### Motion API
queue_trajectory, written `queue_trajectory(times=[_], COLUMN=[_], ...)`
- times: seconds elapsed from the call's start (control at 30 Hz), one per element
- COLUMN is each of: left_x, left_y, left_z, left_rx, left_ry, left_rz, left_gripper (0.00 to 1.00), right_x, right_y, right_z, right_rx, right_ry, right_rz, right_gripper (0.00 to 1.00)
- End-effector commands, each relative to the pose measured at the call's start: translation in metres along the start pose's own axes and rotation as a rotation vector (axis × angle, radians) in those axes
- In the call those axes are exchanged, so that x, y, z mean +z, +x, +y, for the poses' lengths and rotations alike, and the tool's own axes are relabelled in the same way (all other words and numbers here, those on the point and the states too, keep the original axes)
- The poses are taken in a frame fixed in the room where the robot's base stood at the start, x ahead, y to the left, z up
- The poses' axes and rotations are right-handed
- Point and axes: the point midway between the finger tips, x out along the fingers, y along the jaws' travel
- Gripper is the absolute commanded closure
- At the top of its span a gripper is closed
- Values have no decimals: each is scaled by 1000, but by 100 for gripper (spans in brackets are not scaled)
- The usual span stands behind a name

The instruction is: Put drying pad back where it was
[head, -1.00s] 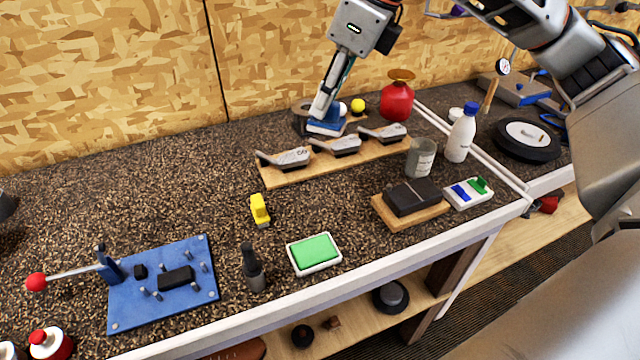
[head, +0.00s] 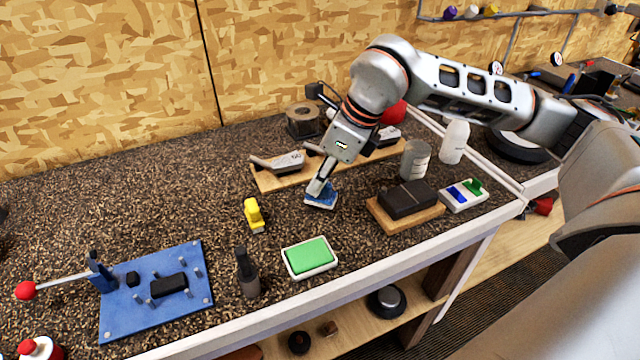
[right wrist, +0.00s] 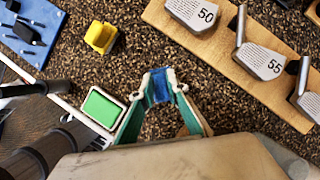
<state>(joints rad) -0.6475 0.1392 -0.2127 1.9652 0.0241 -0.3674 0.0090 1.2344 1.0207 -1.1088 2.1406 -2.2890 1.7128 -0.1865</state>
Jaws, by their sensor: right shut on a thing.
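The drying pad (head: 321,202) appears as a blue block with a pale underside. My right gripper (head: 320,190) is shut on it and points down over the open worktop, in front of the club-head board. I cannot tell whether the pad touches the worktop. In the right wrist view the blue pad (right wrist: 158,86) sits between the two fingertips, with bare speckled surface around it. My left gripper is not in view.
A wooden board (head: 268,182) with iron heads lies behind. A green pad in a white tray (head: 310,273) is in front, a yellow piece (head: 254,216) at left, a dark block on wood (head: 405,215) at right. The blue fixture (head: 205,290) is front left.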

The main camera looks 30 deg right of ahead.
Motion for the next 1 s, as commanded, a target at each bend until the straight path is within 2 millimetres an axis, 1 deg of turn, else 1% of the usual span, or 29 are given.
queue_trajectory(times=[0.03, 0.1, 0.33, 0.47, 0.5, 0.53, 0.57, 0.87, 1.0], left_x=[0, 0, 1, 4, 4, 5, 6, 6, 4], left_y=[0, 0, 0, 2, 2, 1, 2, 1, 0], left_z=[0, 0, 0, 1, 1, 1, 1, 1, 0], left_rx=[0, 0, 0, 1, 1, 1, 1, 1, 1], left_ry=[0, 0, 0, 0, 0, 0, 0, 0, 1], left_rz=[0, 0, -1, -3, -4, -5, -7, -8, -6], left_gripper=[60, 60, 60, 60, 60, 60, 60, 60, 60], right_x=[-4, -6, -6, -7, -7, -7, -7, -6, -5], right_y=[8, 13, 13, 16, 16, 15, 15, 15, 8], right_z=[0, 0, 0, 0, 0, 0, 0, 0, -1], right_rx=[1, 1, 0, 0, 0, 0, 0, 0, -2], right_ry=[1, 0, 0, 0, 0, 0, 0, 0, 0], right_rz=[3, 1, 0, 0, 0, 0, 0, 0, -2], right_gripper=[100, 100, 100, 100, 78, 70, 69, 69, 69])
